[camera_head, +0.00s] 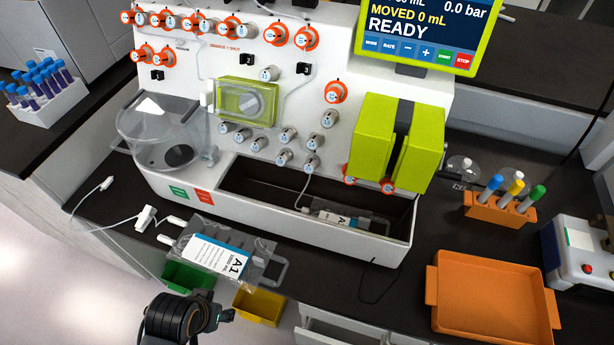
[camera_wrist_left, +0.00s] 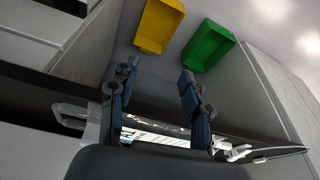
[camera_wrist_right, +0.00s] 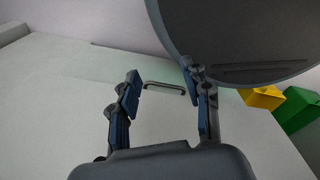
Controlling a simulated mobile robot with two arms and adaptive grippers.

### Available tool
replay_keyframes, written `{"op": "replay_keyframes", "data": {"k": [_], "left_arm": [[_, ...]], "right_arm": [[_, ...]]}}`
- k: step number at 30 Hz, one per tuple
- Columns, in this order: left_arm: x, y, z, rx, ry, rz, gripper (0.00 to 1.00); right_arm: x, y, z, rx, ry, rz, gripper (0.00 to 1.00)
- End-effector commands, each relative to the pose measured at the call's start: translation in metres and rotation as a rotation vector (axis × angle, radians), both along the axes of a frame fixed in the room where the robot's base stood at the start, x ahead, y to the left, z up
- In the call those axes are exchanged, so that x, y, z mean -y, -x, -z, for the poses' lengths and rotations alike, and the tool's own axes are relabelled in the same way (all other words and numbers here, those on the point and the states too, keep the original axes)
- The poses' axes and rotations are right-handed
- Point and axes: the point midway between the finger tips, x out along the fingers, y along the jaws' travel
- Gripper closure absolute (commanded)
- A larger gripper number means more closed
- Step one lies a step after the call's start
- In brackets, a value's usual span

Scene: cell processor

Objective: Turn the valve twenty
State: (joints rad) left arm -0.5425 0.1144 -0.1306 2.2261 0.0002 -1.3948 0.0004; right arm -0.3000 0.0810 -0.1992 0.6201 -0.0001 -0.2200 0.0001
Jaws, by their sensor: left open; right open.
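The white cell processor (camera_head: 300,215) carries several round valve knobs on its front panel. Some have orange rings, such as the orange-ringed valve (camera_head: 335,92). Several silver knobs (camera_head: 287,135) sit below the lime-green pump cover. Their number labels are too small to read, so I cannot tell which is valve twenty. My left gripper (camera_wrist_left: 158,78) is open and empty, low by the counter's front edge; a dark part of my arm shows at the bottom of the head view. My right gripper (camera_wrist_right: 162,75) is open and empty in front of a white cabinet front, outside the head view.
A clear bag labelled A1 (camera_head: 215,258) lies on the front counter edge. Green (camera_head: 188,277) and yellow (camera_head: 258,306) bins stand below. An orange tray (camera_head: 490,300) and a tube rack (camera_head: 500,207) are at right. A screen (camera_head: 420,30) reads READY.

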Motion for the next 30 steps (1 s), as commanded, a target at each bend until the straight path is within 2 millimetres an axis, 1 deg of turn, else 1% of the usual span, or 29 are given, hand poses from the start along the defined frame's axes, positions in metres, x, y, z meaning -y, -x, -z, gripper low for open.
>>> {"op": "replay_keyframes", "data": {"k": [1, 3, 5, 6, 8, 9, 14, 15, 17, 18, 20, 22, 23, 24, 26, 27, 30], "left_arm": [[0.000, 0.001, -0.013, 0.012, 0.004, -0.002, 0.52], [0.003, 0.002, -0.030, 0.027, 0.021, -0.011, 0.52], [0.012, 0.002, -0.045, 0.051, 0.063, -0.031, 0.52], [0.027, -0.001, -0.055, 0.081, 0.134, -0.063, 0.52], [0.049, -0.008, -0.063, 0.115, 0.245, -0.117, 0.52], [0.063, -0.013, -0.068, 0.135, 0.322, -0.157, 0.52], [0.116, -0.032, -0.086, 0.173, 0.636, -0.327, 0.52], [0.129, -0.037, -0.092, 0.176, 0.722, -0.378, 0.52], [0.148, -0.043, -0.103, 0.169, 0.863, -0.463, 0.52], [0.160, -0.048, -0.111, 0.158, 0.967, -0.529, 0.52], [0.177, -0.056, -0.126, 0.126, 1.141, -0.647, 0.52], [0.194, -0.066, -0.146, 0.060, 1.376, -0.817, 0.52], [0.199, -0.071, -0.155, 0.022, 1.486, -0.903, 0.52], [0.203, -0.077, -0.167, -0.044, 1.638, -1.027, 0.52], [0.204, -0.087, -0.180, -0.156, 1.853, -1.219, 0.52], [0.201, -0.093, -0.185, -0.234, 1.978, -1.343, 0.52], [0.189, -0.103, -0.188, -0.422, 2.232, -1.617, 0.52]], "right_arm": [[0.000, 0.000, 0.003, 0.000, 0.000, 0.000, 0.52], [0.000, 0.000, 0.005, 0.001, 0.000, 0.000, 0.52], [0.000, 0.000, 0.007, 0.001, 0.000, 0.000, 0.52], [0.000, 0.000, 0.008, 0.001, 0.000, 0.000, 0.52], [0.000, -0.001, 0.008, 0.001, 0.000, 0.000, 0.52], [0.000, -0.001, 0.007, 0.001, 0.000, 0.000, 0.52], [0.000, 0.000, 0.007, 0.001, 0.000, 0.000, 0.52], [0.000, 0.000, 0.007, 0.001, 0.000, 0.000, 0.52], [0.000, 0.000, 0.007, 0.001, 0.000, 0.000, 0.52], [0.000, 0.000, 0.007, 0.001, 0.000, 0.000, 0.52], [0.000, 0.000, 0.007, 0.001, 0.000, 0.000, 0.52], [0.000, 0.000, 0.007, 0.001, 0.000, 0.000, 0.52], [0.000, 0.000, 0.007, 0.001, 0.000, 0.000, 0.52], [0.000, 0.000, 0.007, 0.001, 0.000, 0.000, 0.52], [0.000, 0.000, 0.007, 0.001, 0.000, 0.000, 0.52], [0.000, 0.000, 0.007, 0.001, 0.000, 0.000, 0.52], [0.000, 0.000, 0.007, 0.000, 0.000, 0.000, 0.52]]}}
